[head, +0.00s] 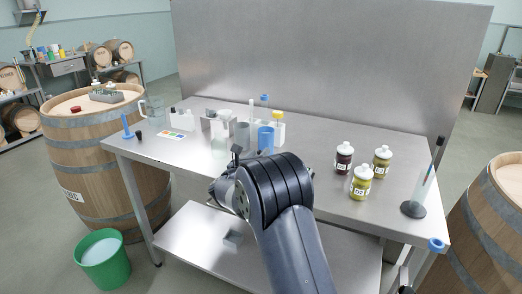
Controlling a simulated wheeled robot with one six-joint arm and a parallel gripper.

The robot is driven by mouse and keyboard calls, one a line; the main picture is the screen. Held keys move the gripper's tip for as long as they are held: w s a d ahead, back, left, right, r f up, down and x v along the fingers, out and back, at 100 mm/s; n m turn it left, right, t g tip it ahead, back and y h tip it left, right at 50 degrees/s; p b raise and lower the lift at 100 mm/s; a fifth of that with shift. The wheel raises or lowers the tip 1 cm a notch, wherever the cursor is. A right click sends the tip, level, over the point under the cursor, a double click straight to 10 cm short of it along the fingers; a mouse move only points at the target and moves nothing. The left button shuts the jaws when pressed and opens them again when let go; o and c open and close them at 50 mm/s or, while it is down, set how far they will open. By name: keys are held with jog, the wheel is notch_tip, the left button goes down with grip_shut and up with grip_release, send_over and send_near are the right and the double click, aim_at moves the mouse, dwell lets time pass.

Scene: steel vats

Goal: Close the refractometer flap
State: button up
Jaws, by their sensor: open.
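I cannot clearly make out a refractometer or its flap; the items on the steel table (310,190) are small in this view. A small grey device (209,119) stands among the cups at the back left of the table, but I cannot tell whether it is the refractometer. My gripper (225,172) is over the front edge of the table, below the cups in the picture. It is open and mostly hidden by my own dark wrist. I see nothing held in it.
Three labelled bottles (361,183) stand at right. A colour card (171,134) and blue stand (127,130) are at left. A steel panel (330,60) rises behind.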

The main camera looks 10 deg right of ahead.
jog(key=shift+x, duration=1.35)
jog(key=shift+c, duration=0.3)
grip_shut()
